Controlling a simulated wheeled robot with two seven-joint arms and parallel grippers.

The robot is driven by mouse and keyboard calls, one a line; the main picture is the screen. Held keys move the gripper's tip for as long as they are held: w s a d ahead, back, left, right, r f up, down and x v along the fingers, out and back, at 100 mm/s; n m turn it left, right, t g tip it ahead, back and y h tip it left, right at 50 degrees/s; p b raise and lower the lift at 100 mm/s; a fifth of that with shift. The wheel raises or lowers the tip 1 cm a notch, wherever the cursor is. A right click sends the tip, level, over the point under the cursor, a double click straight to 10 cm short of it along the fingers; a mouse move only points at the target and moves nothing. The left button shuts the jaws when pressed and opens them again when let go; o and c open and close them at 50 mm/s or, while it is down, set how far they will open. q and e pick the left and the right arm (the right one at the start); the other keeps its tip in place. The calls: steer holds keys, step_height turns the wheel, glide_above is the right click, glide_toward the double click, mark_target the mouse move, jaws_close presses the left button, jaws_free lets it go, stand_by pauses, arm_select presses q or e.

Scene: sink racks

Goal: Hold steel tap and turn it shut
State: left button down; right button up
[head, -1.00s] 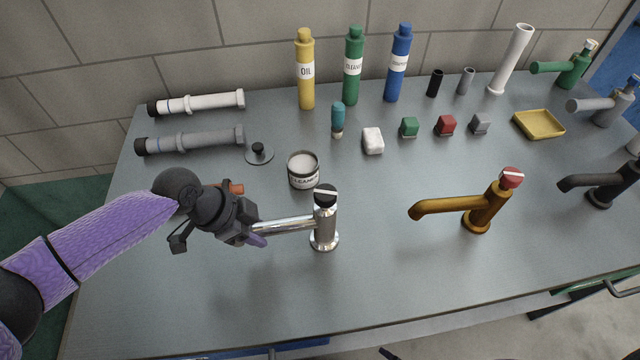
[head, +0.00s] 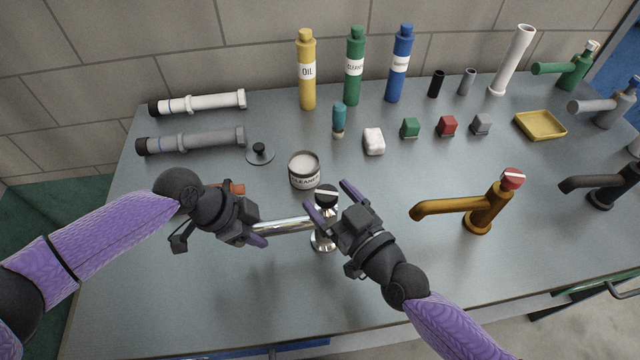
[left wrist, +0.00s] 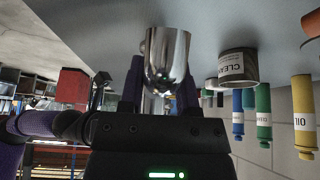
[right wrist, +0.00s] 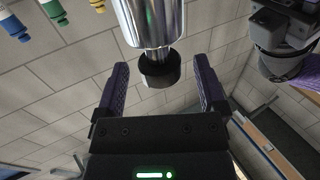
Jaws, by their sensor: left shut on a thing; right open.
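The steel tap (head: 290,225) stands on the grey worktop, with a black knob (head: 326,193) bearing a white bar on top. My left gripper (head: 252,224) is shut on its spout; the left wrist view shows the shiny spout (left wrist: 167,58) between the fingers. My right gripper (head: 329,200) is open around the knob in the head view and hides part of the tap body. In the right wrist view the knob (right wrist: 158,70) lies between the spread fingers, with a gap on each side.
An orange-brown tap (head: 445,206) with a red knob stands to the right. A cleaner tin (head: 304,177) stands close behind the steel tap. Several bottles and small blocks stand farther back. The front left worktop is clear.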

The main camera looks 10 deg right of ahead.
mark_target(320, 188)
steer(key=x, duration=0.3)
steer(key=shift+w+a, duration=0.1)
steer(key=shift+w, duration=0.05)
steer(key=shift+c, duration=0.3)
